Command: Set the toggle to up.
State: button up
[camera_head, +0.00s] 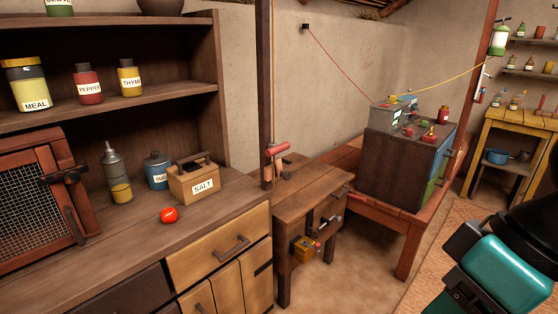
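No part is clear enough for me to name as the toggle for certain. A small yellow box (304,249) with a reddish knob or lever is at the front of the small wooden table (308,190); its position is too small to read. A grey device (393,116) with small panels and red parts stands on a dark cabinet (393,158) further back; its switches are too small to tell apart. Teal and black parts of my arm show at the lower right. My gripper's fingertips are not in view, and nothing of mine touches either item.
A wooden counter (143,222) at left holds a salt box (193,183), a red ball-like object (169,215) and a mesh-front cabinet (35,200). A low reddish table (405,232) bears the dark cabinet. Floor (350,275) is clear between the small table and my arm.

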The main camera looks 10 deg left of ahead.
aim_at(273, 149)
jog(key=u, duration=0.55)
jog(key=i, duration=1.2)
jog(key=z, duration=0.55)
